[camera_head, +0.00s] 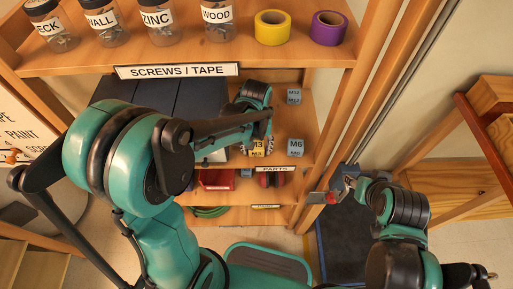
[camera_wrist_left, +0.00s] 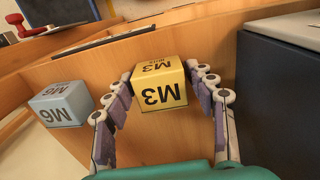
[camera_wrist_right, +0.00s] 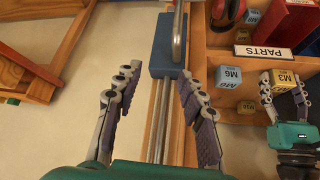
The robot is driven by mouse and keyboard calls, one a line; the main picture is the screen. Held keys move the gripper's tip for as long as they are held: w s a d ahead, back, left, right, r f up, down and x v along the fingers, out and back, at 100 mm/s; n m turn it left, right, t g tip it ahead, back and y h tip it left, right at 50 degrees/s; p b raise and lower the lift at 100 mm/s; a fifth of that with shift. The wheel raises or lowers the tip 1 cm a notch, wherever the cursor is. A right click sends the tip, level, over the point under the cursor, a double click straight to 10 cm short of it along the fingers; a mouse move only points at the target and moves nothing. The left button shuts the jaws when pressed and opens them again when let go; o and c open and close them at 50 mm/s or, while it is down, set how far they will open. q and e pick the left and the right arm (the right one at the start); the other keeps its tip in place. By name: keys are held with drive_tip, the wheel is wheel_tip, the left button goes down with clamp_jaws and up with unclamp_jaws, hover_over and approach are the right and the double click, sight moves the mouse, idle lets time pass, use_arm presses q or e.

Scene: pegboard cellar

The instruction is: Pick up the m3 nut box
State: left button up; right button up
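The M3 nut box (camera_wrist_left: 160,88) is a small yellow cube with black M3 lettering, resting on the wooden shelf. In the head view the M3 nut box (camera_head: 256,146) is partly behind my left gripper. My left gripper (camera_wrist_left: 160,75) is open, its fingertips on either side of the box and very close to it; I cannot tell whether they touch. The right wrist view also shows the box (camera_wrist_right: 283,77) between those fingers. My right gripper (camera_wrist_right: 158,72) is open and empty, in front of the right shelf post.
A grey-blue M6 box (camera_wrist_left: 62,104) stands left of the M3 box in the left wrist view. A dark case (camera_wrist_left: 280,85) stands close on the other side. The M12 box (camera_head: 293,96) is farther back. The PARTS label (camera_head: 275,169) marks the shelf edge.

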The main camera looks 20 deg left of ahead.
use_arm(q)
drive_tip(key=c, duration=0.9)
drive_tip(key=shift+o, duration=0.2)
drive_tip(key=shift+r, duration=0.15)
